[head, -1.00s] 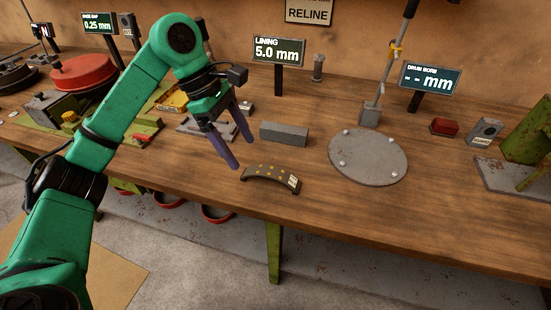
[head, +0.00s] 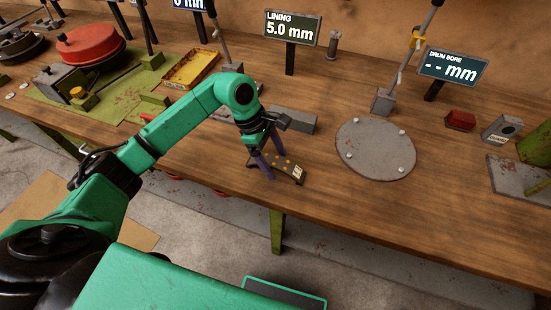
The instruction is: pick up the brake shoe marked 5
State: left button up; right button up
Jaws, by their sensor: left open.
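The brake shoe (head: 291,170) is a dark curved piece with several yellow-orange rivet spots and a pale tag on its right end. It lies on the bench near the front edge. The mark on the tag is too small to read. My left gripper (head: 274,164) points down over the shoe, its purple fingers open. The fingers and wrist hide part of the shoe's left half. I cannot tell whether the fingers touch it. My right gripper is not in view.
A grey block (head: 293,120) lies just behind the shoe. A round grey plate (head: 375,150) with bolts is to the right. The "LINING 5.0 mm" display (head: 292,28) stands behind. A yellow tray (head: 192,69) is at back left. The front right bench is clear.

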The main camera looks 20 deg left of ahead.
pick_arm(q)
jog(key=shift+s+d+f, duration=0.1)
jog(key=shift+d+f, duration=0.05)
jog(key=shift+f, duration=0.1)
grip_shut()
jog(key=shift+r, duration=0.15)
